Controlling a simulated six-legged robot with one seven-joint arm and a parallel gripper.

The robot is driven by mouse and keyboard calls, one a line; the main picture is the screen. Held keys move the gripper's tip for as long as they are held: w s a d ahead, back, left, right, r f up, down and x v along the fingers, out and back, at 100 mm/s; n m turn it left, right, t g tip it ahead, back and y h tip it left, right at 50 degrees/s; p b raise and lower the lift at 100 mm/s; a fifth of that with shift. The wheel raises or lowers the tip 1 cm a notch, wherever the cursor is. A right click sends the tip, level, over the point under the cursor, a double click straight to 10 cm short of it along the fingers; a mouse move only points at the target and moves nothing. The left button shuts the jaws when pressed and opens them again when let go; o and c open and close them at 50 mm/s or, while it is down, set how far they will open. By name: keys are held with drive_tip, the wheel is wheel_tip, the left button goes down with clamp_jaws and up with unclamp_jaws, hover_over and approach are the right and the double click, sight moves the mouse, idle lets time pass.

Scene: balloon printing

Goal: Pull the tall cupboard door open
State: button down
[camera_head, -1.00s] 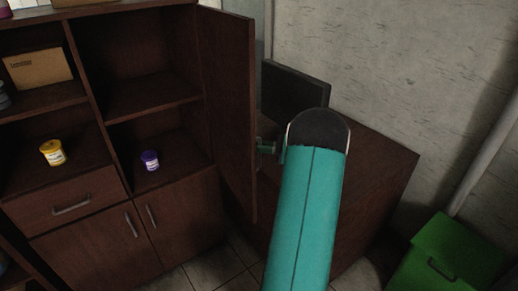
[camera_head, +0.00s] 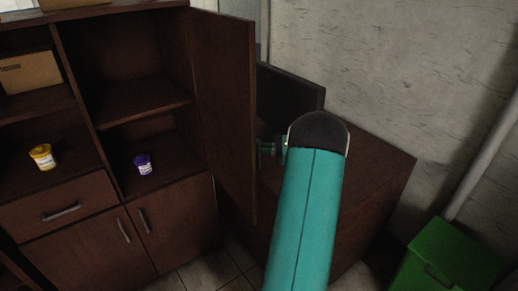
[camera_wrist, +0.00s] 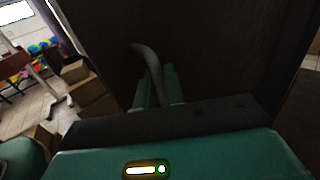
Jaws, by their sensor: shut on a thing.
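The tall cupboard door (camera_head: 225,110) is dark brown and stands swung wide open, out from the right side of the cupboard. In the wrist view the door panel (camera_wrist: 215,60) fills most of the picture, with its curved grey handle (camera_wrist: 148,66) in front. My gripper (camera_wrist: 158,84) has its green fingers shut on the handle. In the head view my gripper (camera_head: 266,150) shows small at the door's outer face, beside my teal arm. The handle is hidden there.
The cupboard's open shelves hold a purple tub (camera_head: 143,165), a yellow tub (camera_head: 42,157) and a cardboard box (camera_head: 28,72). A brown desk (camera_head: 375,170) with a dark monitor (camera_head: 290,95) stands behind the door. A green bin (camera_head: 450,260) is at lower right.

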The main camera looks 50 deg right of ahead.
drive_tip(key=shift+s, duration=0.15)
drive_tip(key=c, duration=1.6)
unclamp_jaws()
drive_tip(key=shift+s+r, duration=0.1)
drive_tip(key=v, duration=1.3)
drive_tip(key=shift+s+d, duration=0.2)
